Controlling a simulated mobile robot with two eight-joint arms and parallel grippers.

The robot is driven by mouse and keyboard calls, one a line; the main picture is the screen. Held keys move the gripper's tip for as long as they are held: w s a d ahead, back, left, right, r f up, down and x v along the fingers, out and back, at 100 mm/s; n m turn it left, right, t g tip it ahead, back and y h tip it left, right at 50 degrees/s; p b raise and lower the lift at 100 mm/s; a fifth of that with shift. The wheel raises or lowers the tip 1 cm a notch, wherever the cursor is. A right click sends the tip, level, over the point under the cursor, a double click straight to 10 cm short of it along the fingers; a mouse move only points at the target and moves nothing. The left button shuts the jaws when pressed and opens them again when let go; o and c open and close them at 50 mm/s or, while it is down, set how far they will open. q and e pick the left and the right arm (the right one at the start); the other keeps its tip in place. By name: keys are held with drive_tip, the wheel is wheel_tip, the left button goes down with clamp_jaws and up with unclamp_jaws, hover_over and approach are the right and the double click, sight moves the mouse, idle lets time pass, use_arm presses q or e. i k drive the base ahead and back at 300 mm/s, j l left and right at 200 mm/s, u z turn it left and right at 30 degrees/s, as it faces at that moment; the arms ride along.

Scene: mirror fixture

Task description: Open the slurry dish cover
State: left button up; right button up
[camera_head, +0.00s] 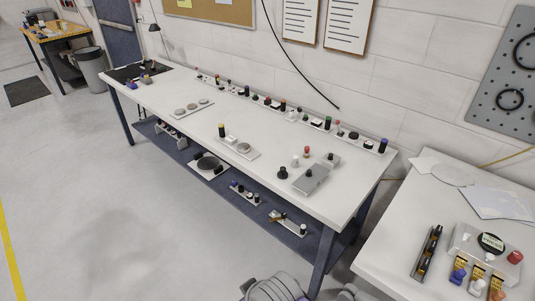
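A long white bench (175,125) crosses the view, and nothing on it is clearly labelled as the slurry dish. A dark round disc (207,163) lies on a white plate on the lower shelf. I cannot tell which of these, if either, is the covered slurry dish. Neither of my grippers shows. A grey ribbed part at the bottom edge may be mine.
A strip of several small bottles and knobs (268,101) lines the bench's back edge. A grey box (311,178) stands near its right end. The floor at left (110,220) is clear.

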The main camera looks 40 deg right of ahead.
sight(309, 179)
drive_tip(key=i+z, duration=0.35)
drive_tip(key=i+j+z, duration=0.15)
drive_tip(key=i+z, duration=0.15)
drive_tip(key=i, duration=0.15)
drive_tip(key=i+j+z, duration=0.35)
drive_tip(key=i+z, duration=0.2)
drive_tip(key=z, duration=0.3)
drive_tip(key=i+j+z, duration=0.15)
drive_tip(key=z, duration=0.35)
drive_tip(key=i+j+z, duration=0.2)
drive_tip(key=z, duration=0.25)
drive_tip(key=i+j+z, duration=0.2)
drive_tip(key=z, duration=0.2)
drive_tip(key=i+j+z, duration=0.1)
drive_tip(key=j+z, duration=0.15)
drive_tip(key=z, duration=0.15)
drive_tip(key=i+j+z, duration=0.1)
drive_tip(key=j+z, duration=0.25)
drive_tip(key=i+j+z, duration=0.15)
drive_tip(key=j+z, duration=0.2)
drive_tip(key=j, duration=0.1)
